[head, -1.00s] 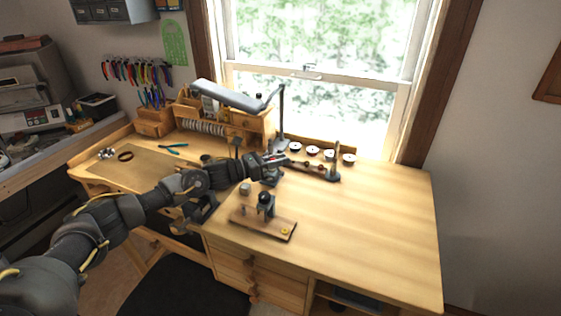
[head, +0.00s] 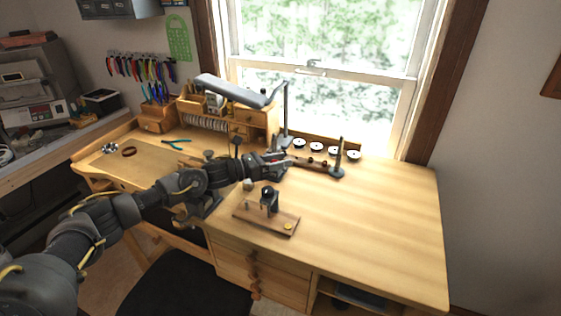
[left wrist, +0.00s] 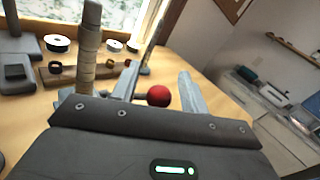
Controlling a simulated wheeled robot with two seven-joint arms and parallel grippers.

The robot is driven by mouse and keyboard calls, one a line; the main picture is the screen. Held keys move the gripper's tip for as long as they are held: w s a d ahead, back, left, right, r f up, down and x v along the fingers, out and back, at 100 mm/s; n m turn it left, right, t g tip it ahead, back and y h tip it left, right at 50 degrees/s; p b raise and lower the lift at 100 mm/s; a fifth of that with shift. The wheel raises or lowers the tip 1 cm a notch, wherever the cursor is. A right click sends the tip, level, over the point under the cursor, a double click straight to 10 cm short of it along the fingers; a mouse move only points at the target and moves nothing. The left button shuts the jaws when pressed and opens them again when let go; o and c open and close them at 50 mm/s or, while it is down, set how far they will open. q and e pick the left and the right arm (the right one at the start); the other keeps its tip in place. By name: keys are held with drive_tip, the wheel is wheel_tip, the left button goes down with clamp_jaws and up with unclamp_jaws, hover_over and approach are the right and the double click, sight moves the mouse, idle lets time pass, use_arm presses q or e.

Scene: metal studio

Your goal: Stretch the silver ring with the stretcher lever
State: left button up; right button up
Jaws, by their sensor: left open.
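My left gripper (head: 282,161) reaches over the middle of the bench in the head view. In the left wrist view its two grey fingers (left wrist: 158,88) are spread apart. A round red knob (left wrist: 158,96), apparently the lever's end, shows between the fingers; I cannot tell whether either finger touches it. A tapered, banded upright post (left wrist: 88,50) stands left of the fingers. The lever's arm and the stretcher's base are largely hidden by my gripper and wrist. I cannot make out the silver ring for certain. My right gripper is not in view.
A wooden holder with small rings (head: 312,163) and several spools (head: 316,146) lie behind the gripper. A dark upright post (head: 339,158) stands right of them. A wooden board with a small device (head: 267,217) lies in front. The bench's right side (head: 390,220) is clear.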

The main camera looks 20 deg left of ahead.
use_arm(q)
drive_tip(key=b+v, duration=0.3)
drive_tip(key=v, duration=0.7)
drive_tip(key=shift+b, duration=0.4)
drive_tip(key=shift+s+a, duration=0.1)
